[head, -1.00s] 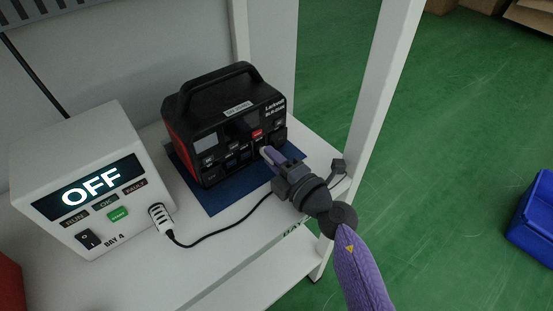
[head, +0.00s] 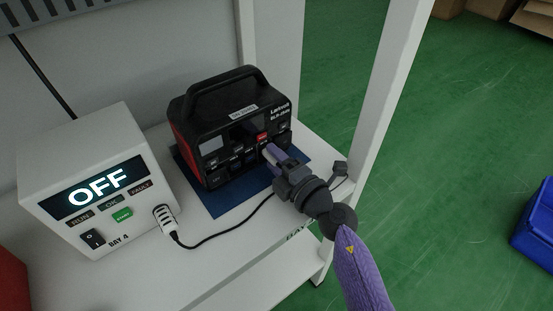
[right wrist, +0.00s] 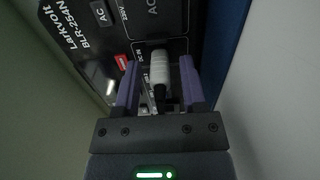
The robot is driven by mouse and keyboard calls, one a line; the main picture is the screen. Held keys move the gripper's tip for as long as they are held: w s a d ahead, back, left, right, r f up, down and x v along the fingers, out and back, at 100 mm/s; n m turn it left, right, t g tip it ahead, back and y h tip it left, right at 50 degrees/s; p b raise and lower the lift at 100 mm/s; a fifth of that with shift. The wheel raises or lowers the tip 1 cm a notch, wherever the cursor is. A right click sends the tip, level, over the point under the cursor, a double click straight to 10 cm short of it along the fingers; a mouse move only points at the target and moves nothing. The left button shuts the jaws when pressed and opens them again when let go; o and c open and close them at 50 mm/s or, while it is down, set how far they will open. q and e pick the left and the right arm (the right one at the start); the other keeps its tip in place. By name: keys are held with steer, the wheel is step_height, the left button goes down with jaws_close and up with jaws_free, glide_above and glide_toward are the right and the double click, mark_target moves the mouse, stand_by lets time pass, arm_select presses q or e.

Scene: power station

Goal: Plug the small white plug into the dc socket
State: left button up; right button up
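The black and red power station (head: 232,125) stands on a blue mat on the white bench. My right gripper (head: 272,152) is at the right part of its front panel. In the right wrist view the small white plug (right wrist: 159,68) is between my two purple fingers (right wrist: 160,82), with a visible gap on both sides. The plug points at the panel beside the DC markings, and its black cable runs back towards my palm. Its front end meets the dark panel; I cannot tell how deep it sits in the dc socket, which is hidden. My left gripper is not in view.
A white box (head: 95,175) with a lit OFF display stands left of the station. A white connector (head: 166,218) at its side carries a black cable (head: 225,233) towards my right gripper. A white post (head: 385,100) rises on the right. The front bench top is mostly clear.

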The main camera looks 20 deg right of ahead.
steer(key=shift+o, duration=0.4)
steer(key=p+v, duration=0.1)
steer(key=v, duration=0.9)
